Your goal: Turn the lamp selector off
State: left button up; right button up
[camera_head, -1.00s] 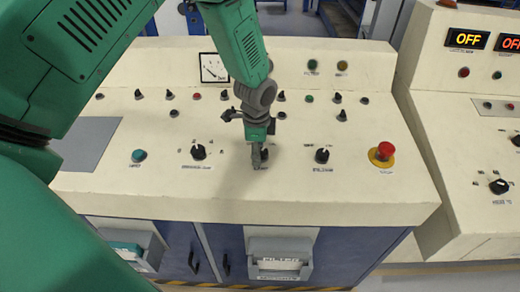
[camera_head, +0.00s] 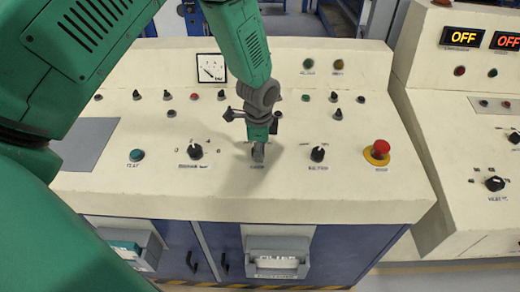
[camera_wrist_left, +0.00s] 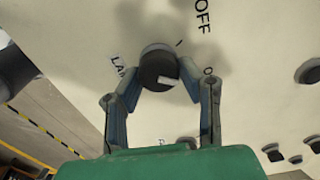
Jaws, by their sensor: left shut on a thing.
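The lamp selector is a dark round knob (camera_wrist_left: 158,70) with a pale pointer mark, seen in the left wrist view between my fingers. Lettering "OFF" and a partly covered label starting "LA" are printed beside it on the cream panel. My left gripper (camera_wrist_left: 160,84) is shut on this knob, one finger on each side. In the head view my left gripper (camera_head: 258,153) reaches down onto the middle of the console panel (camera_head: 330,205) and hides most of the knob. My right gripper is in neither view.
Black knobs stand to the left (camera_head: 195,151) and right (camera_head: 318,153) of my gripper. A red emergency button (camera_head: 381,148) on a yellow base is further right. Small switches and lamps line the panel behind. A second console with "OFF" displays (camera_head: 461,38) stands at the right.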

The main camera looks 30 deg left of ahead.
pick_arm(q)
jog(key=shift+s, duration=0.1)
jog(key=shift+a+n+p, duration=0.3)
jog(key=shift+n+p, duration=0.15)
jog(key=shift+n, duration=0.65)
jog(key=n+p, duration=0.1)
jog(key=n, duration=0.2)
jog(key=shift+n, duration=0.3)
jog(key=n+p, duration=0.1)
jog(key=n, duration=0.2)
jog(key=shift+s+f, duration=0.1)
jog(key=shift+f, duration=0.05)
jog(key=shift+s+n, duration=0.1)
jog(key=shift+n, duration=1.4)
jog(key=shift+f, duration=0.1)
jog(key=o, duration=1.1)
